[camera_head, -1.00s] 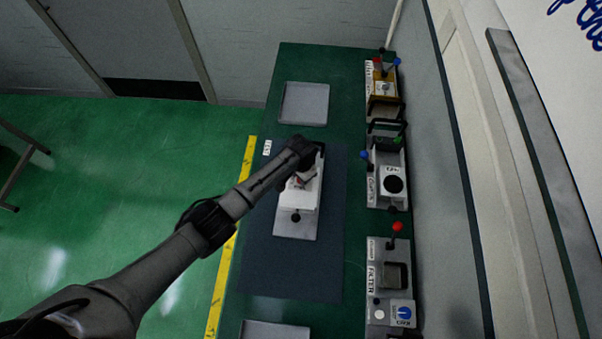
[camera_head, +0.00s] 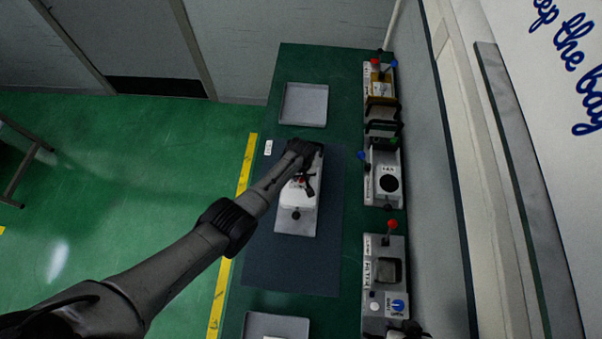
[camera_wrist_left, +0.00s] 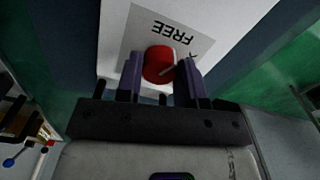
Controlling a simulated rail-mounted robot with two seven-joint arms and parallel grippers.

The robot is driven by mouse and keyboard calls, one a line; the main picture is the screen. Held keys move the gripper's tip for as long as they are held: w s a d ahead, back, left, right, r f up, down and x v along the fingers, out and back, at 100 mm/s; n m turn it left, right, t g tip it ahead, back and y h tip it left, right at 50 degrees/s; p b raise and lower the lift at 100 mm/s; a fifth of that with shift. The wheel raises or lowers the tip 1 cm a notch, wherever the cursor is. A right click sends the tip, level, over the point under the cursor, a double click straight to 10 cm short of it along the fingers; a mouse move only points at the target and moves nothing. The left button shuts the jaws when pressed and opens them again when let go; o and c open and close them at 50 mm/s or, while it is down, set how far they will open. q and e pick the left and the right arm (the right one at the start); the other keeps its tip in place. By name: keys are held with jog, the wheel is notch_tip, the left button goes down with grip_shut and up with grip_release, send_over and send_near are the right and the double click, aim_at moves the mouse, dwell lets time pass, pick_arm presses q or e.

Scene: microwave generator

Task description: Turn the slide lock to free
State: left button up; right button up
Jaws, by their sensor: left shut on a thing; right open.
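The slide lock's red knob (camera_wrist_left: 159,65) sits between the two dark purple fingers of my left gripper (camera_wrist_left: 161,78), which is shut on it. A white plate beside the knob reads FREE (camera_wrist_left: 173,31), upside down in the left wrist view. In the head view my left gripper (camera_head: 304,176) is over the white device (camera_head: 296,222) on the dark mat; my arm hides part of the device. What seems to be my right gripper (camera_head: 408,330) shows only in part at the bottom edge, apart from the device; its fingers are not clear.
The mat (camera_head: 285,270) lies on a green table. Grey trays stand at the far end (camera_head: 304,104) and near end (camera_head: 270,322). Several devices, including a filter unit (camera_head: 371,306), line the right side by the wall. The mat around the white device is clear.

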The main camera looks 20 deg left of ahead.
pick_arm(q)
jog(key=n, duration=0.4)
jog(key=shift+n+p, duration=0.3)
jog(key=shift+n, duration=0.4)
jog(key=o, duration=0.9)
jog(key=shift+o, duration=0.2)
notch_tip(320, 180, up, 6)
jog(key=p, duration=0.2)
jog(key=shift+f+p, duration=0.25)
jog(key=shift+p, duration=0.05)
notch_tip(320, 180, up, 8)
jog(key=shift+r, duration=0.15)
